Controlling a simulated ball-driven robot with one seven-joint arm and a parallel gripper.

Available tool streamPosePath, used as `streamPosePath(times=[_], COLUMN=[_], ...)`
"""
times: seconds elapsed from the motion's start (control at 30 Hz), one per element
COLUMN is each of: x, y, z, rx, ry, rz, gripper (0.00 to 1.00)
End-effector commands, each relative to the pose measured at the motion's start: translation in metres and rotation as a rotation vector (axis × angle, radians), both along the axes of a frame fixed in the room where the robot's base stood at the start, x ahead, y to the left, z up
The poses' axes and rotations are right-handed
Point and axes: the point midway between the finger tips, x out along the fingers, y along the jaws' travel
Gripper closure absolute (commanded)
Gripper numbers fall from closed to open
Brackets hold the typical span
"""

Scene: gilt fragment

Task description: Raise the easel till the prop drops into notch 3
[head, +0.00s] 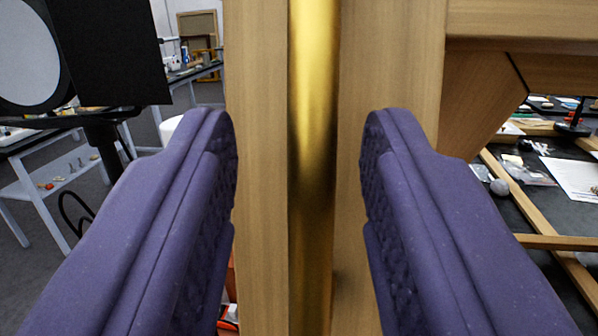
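My gripper (299,160) is open, with its two purple padded fingers apart. A wide upright wooden beam (392,70), which looks like part of the easel, fills the middle of the head view. A vertical gold metal rod or strip (314,130) runs along the beam and shows between the fingers. I cannot tell whether the fingers touch the wood. A wooden crosspiece (525,20) and a slanted brace (485,95) join the beam at upper right. No prop or notches can be made out.
A dark table (545,205) at right holds wooden strips, papers and small items. At left stand a black panel with a pale disc (25,55) and a white-legged bench (50,185). Grey floor (150,235) shows at left.

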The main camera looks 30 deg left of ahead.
Motion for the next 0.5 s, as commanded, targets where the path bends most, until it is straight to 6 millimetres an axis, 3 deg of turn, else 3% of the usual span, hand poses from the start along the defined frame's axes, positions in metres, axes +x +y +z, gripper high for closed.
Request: streamPosePath(times=[0.17, 0.5], x=[-0.009, -0.060], y=[-0.005, -0.030], z=[-0.002, -0.012], rx=[-0.001, -0.001], ry=[0.001, 0.000], rz=[-0.001, -0.001], gripper=[0.60, 0.60])
